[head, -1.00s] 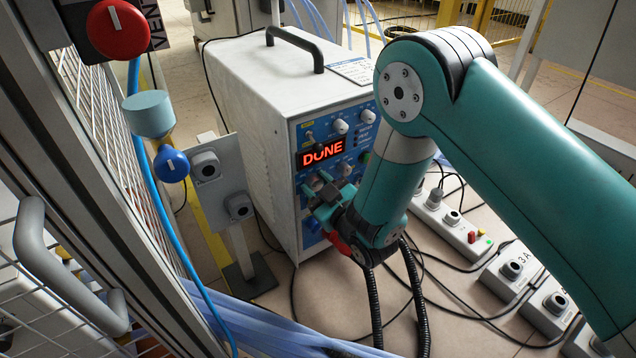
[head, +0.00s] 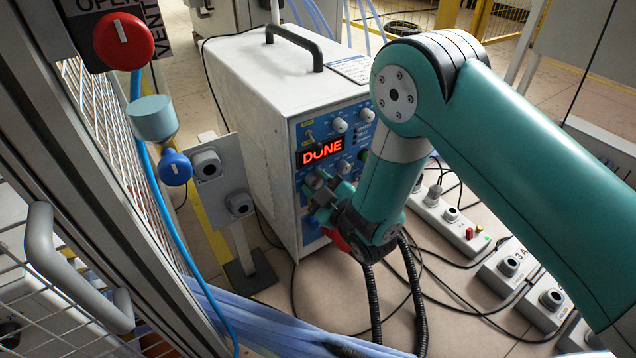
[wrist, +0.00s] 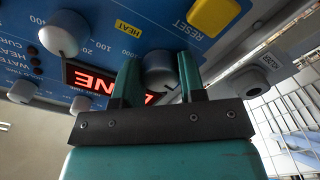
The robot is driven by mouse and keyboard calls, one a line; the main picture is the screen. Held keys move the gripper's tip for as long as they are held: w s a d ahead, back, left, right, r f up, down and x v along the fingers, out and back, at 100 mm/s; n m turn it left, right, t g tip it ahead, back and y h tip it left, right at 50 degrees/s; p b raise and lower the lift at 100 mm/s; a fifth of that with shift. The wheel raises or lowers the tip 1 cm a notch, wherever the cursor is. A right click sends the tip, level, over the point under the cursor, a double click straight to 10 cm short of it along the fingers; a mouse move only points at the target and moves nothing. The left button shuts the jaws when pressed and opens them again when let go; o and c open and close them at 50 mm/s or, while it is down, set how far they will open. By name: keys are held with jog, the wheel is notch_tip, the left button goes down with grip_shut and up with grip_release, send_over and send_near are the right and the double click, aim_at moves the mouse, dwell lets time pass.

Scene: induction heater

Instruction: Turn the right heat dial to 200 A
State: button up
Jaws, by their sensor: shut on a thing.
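The induction heater (head: 258,95) is a white box with a blue front panel. Its red display (head: 320,151) reads DONE in the head view. In the wrist view my gripper (wrist: 159,60) has one finger on each side of a grey dial (wrist: 158,76) and is shut on it. A yellow HEAT label and the number 1000 are printed beside this dial. A second grey dial (wrist: 62,34), with scale numbers beside it, is at the upper left. In the head view my gripper (head: 322,188) is at the panel below the display, and the held dial is mostly hidden.
A yellow RESET button (wrist: 215,16) is near the held dial. A grey post with sockets (head: 238,204) stands left of the heater. Power strips (head: 447,222) and cables lie on the floor at right. A mesh door with a grey handle (head: 50,250) is at the left.

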jog(key=shift+f, duration=0.1)
jog(key=o, duration=0.9)
jog(key=shift+o, duration=0.2)
